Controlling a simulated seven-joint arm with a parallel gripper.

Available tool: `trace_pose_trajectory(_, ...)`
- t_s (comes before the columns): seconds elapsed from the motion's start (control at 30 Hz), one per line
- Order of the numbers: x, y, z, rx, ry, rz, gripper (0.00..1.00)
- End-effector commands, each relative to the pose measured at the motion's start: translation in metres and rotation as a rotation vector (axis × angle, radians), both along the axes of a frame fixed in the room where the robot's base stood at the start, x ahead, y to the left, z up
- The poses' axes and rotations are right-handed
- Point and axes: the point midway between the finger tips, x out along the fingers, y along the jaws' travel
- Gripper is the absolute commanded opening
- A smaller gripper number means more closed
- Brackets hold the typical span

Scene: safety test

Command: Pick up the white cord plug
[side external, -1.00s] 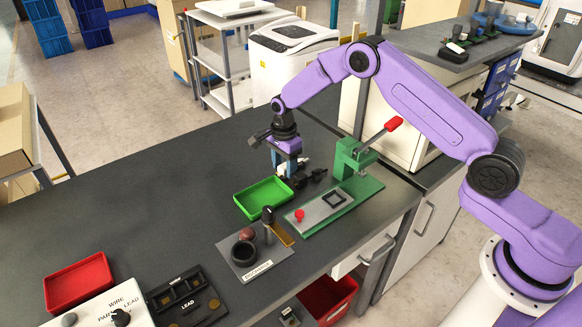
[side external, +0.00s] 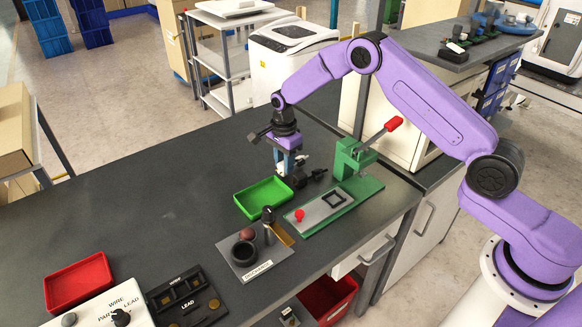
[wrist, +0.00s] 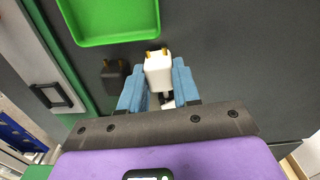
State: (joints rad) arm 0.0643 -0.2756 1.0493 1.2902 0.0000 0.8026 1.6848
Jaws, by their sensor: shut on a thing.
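The white cord plug (wrist: 158,74) with two brass-coloured pins sits between the blue fingers of my gripper (wrist: 157,82) in the wrist view. The fingers are shut on its body, and its pins point toward the green tray. In the side external view my gripper (side external: 285,168) is just above the dark bench, behind the green tray. The white plug is mostly hidden there by the fingers. A black plug (wrist: 112,78) with brass pins lies left of my gripper in the wrist view, apart from it.
The green tray (side external: 240,208) is empty and close by. A green press (side external: 365,190) with a red-tipped lever stands to the right. A grey fixture plate (side external: 241,268) with a black ring is in front. The bench's left side is mostly clear.

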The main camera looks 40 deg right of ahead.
Motion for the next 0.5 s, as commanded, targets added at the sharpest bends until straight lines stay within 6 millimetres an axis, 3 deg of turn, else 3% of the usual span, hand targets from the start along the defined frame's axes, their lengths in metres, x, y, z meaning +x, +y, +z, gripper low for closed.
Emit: trace_pose_trajectory(0.5, 0.0, 0.0, 0.036, 0.0, -0.001, 0.0, 0.0)
